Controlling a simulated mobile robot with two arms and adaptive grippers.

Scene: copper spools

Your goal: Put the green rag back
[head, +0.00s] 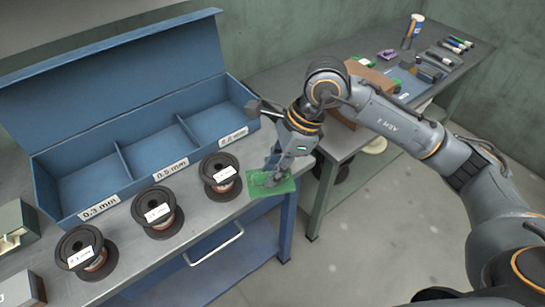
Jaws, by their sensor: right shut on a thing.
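The green rag (262,190) is at the right front corner of the metal workbench, just right of the nearest spool. My right gripper (268,181) comes down from above and is shut on the rag. The rag lies flat or nearly so; I cannot tell whether it touches the bench top. Part of it is hidden under the fingers. My left gripper is not in the head view.
Three dark copper spools (220,177) with white labels stand in front of an open blue box (128,190) with three empty compartments. A second bench (272,88) at the right holds tools, markers and a bottle (411,31). Open floor lies front right.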

